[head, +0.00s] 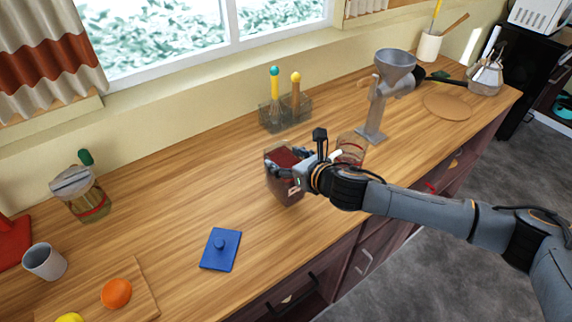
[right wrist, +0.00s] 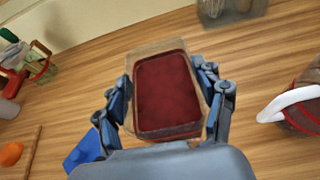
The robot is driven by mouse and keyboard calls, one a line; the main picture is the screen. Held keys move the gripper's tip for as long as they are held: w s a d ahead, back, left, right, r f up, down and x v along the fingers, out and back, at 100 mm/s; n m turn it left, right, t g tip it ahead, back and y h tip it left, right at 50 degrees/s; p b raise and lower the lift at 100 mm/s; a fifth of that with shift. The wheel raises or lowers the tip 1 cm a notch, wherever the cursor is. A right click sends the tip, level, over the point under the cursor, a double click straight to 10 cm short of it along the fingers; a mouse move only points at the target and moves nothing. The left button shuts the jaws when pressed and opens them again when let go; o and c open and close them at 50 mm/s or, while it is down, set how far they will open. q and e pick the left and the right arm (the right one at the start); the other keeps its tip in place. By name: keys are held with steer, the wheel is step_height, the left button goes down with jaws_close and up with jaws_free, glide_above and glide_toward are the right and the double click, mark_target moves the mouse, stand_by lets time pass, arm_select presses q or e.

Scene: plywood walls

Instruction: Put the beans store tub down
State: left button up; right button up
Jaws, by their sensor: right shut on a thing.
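The beans store tub (head: 284,178) is a clear, open-topped tub with dark red contents, over the middle of the wooden counter. My right gripper (head: 290,170) is shut on it from the right side. In the right wrist view the tub (right wrist: 167,95) sits between both fingers of my right gripper (right wrist: 168,108), and its top faces the camera. Whether its base touches the counter I cannot tell. My left gripper is not in view.
A wire caddy with utensils (head: 286,113) stands behind the tub. A grey grinder (head: 377,105) and a jar (head: 351,148) are to the right. A glass jar (head: 82,194), a cup (head: 45,262) and an orange (head: 116,293) are at left.

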steer(key=shift+f, duration=1.15)
steer(key=o, duration=1.8)
steer(key=shift+s+f, duration=0.1)
steer(key=shift+f, duration=0.05)
steer(key=shift+o, duration=0.2)
steer(key=shift+r, duration=0.2)
steer(key=b+v, duration=0.1)
steer(key=v, duration=1.1)
